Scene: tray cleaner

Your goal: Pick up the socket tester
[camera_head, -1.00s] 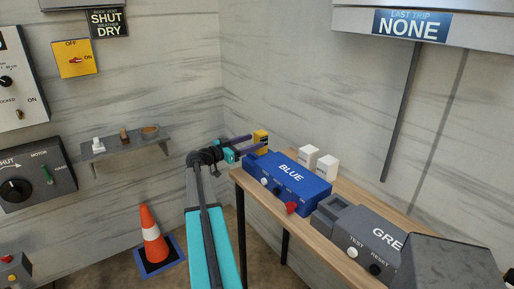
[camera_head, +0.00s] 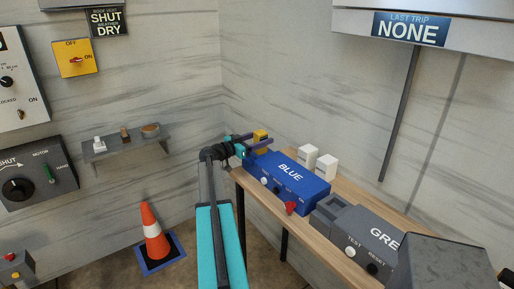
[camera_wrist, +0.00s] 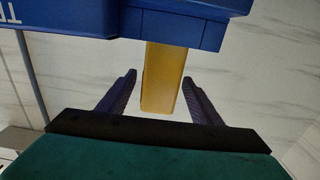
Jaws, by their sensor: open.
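The socket tester looks to be the small yellow block (camera_head: 261,134) with dark markings at the far left end of the bench, beside the blue box (camera_head: 290,178). In the wrist view the yellow block (camera_wrist: 162,85) extends from under the blue box (camera_wrist: 170,28) into the space between my fingers. My gripper (camera_head: 258,143) is open, its dark purple fingers pointing toward the block. In the wrist view my gripper (camera_wrist: 160,80) has one finger on each side, with a visible gap to the block on both sides.
A wooden bench (camera_head: 335,255) holds the blue box, a grey box (camera_head: 365,238) and two white blocks (camera_head: 308,156) behind them. A wall shelf (camera_head: 130,150) with small items is at left. An orange cone (camera_head: 153,232) stands on the floor.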

